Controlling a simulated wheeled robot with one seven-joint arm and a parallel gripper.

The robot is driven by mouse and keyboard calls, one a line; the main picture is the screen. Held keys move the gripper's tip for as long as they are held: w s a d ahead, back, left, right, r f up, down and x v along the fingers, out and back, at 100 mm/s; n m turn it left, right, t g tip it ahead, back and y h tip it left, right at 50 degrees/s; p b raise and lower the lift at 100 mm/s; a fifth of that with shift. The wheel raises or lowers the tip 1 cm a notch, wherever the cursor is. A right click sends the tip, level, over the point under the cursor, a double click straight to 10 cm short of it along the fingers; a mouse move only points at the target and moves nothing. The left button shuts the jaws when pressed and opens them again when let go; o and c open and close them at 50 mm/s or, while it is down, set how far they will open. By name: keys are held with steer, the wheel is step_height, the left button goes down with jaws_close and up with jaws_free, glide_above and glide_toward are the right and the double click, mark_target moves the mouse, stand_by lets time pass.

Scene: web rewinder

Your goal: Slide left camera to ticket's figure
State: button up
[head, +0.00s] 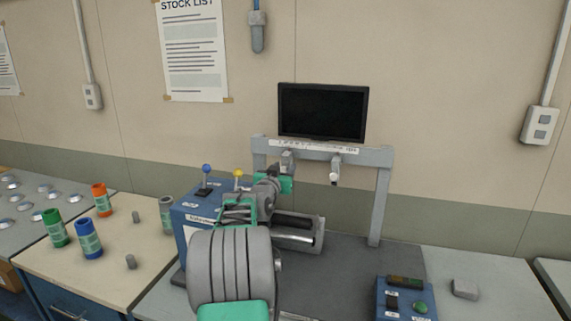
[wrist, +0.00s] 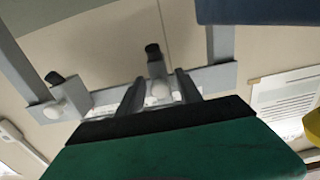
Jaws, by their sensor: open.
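The left camera (head: 288,158) is a small grey unit hanging on the crossbar of a grey frame, left of the right camera (head: 335,172). My gripper (head: 287,172) is open just below and in front of the left camera. In the wrist view, which looks turned over, the left camera (wrist: 157,75) shows between my two fingers (wrist: 160,92); I cannot tell whether they touch it. The right camera (wrist: 66,95) shows to the left there. A white scale strip (head: 315,147) runs along the bar; its figures are too small to read. I cannot make out a ticket.
A dark monitor (head: 323,112) stands above the bar. A blue machine box (head: 190,235) with blue and yellow knobs is left of my arm, near a roller (head: 300,232). A blue button box (head: 405,300) is at front right. Several coloured cylinders stand on the left bench (head: 105,265).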

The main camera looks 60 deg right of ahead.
steer(key=shift+w+d, duration=0.15)
steer(key=shift+d, duration=0.95)
jaws_close()
stand_by(0.6)
